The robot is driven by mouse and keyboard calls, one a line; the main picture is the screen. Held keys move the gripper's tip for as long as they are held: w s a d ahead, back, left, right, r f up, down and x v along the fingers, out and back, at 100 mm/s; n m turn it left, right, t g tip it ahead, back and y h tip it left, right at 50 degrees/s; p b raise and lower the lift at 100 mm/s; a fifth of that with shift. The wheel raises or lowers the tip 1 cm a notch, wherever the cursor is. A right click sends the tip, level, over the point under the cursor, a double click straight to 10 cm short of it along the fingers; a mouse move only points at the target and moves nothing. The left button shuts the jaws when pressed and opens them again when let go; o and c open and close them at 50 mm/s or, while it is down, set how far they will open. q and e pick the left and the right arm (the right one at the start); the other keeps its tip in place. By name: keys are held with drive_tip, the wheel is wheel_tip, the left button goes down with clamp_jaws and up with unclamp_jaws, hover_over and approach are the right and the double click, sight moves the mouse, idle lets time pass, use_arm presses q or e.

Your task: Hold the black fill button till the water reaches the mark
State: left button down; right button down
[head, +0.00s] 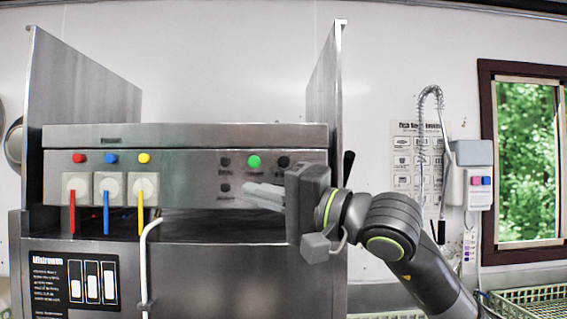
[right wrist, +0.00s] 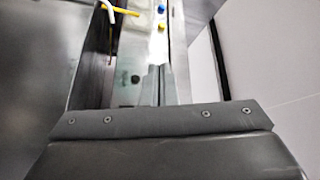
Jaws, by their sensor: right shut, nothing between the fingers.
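The control panel (head: 190,160) of a steel machine faces me in the head view. On its right half are a green button (head: 254,161), a round black button (head: 283,161) to its right, and two small dark knobs (head: 225,161) to its left. Contact with the panel cannot be told. In the right wrist view the closed fingers (right wrist: 158,78) point along the panel. No water or fill mark is clearly visible. My left gripper is out of view.
Red, blue and yellow buttons (head: 111,158) sit above red, blue and yellow levers (head: 106,212) on the panel's left. Steel side walls (head: 326,95) rise behind. A coiled spray hose (head: 442,150) and a crate (head: 530,297) stand right.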

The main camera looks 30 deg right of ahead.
sight(284, 162)
drive_tip(key=s+d+r+m+t+h, duration=0.1)
drive_tip(key=d+r+t+h, duration=0.1)
drive_tip(key=d+r+h, duration=0.3)
drive_tip(key=shift+s+d+t, duration=0.2)
drive_tip(key=shift+t, duration=0.1)
drive_tip(key=shift+w+d+p, duration=0.3)
drive_tip(key=shift+w+d, duration=0.45)
drive_tip(key=shift+w, duration=0.5)
drive_tip(key=shift+w+d+p, duration=0.25)
drive_tip(key=shift+w+d, duration=0.55)
drive_tip(key=shift+w, duration=0.45)
drive_tip(key=shift+w+d+p, duration=0.3)
drive_tip(key=shift+w+d, duration=0.45)
drive_tip(key=shift+w, duration=0.5)
drive_tip(key=shift+w, duration=0.15)
drive_tip(key=shift+w+d, duration=0.2)
